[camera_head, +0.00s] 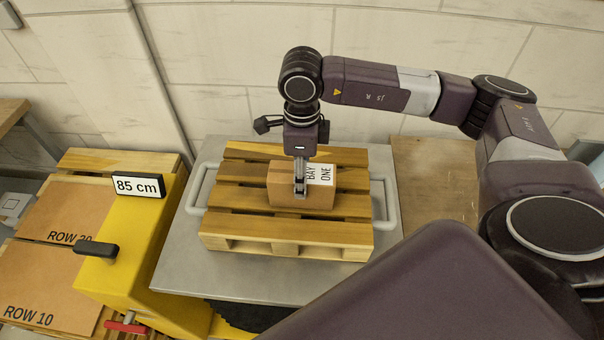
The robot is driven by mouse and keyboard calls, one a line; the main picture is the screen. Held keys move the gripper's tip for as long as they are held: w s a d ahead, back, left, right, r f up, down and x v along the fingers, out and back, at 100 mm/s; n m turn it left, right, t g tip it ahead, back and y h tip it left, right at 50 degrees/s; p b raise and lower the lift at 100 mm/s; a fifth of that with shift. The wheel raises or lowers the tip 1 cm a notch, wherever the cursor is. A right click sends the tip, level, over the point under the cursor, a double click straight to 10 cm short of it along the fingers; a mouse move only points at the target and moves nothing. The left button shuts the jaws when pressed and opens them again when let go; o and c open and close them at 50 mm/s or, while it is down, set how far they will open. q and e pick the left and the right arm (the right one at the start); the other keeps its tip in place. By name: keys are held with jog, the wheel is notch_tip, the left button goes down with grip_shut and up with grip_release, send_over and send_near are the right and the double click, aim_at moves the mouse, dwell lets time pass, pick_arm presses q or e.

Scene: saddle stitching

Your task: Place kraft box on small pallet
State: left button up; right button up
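The kraft box (310,198) is brown with a white label reading "BAY ONE" on its top. It is on or just above the middle of the small wooden pallet (240,230); I cannot tell whether it touches the slats. My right gripper (299,188) comes down from above at the box's left part, with its fingers at the box. Whether the fingers are closed on it is not clear from this angle. The pallet lies on a grey metal plate with side handles. My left gripper is not in view.
A yellow machine (140,265) with an "85 cm" sign (138,187) stands to the left. Brown sheets marked ROW (50,275) lie beyond it. A brown board (435,185) lies right of the grey plate (185,265). A wall (210,60) closes the back.

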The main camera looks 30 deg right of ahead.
jog(key=o, duration=1.7)
jog(key=shift+c, duration=0.2)
jog(key=shift+r, duration=0.1)
notch_tip(320, 180, up, 11)
jog(key=b, duration=0.3)
jog(key=shift+r, duration=0.55)
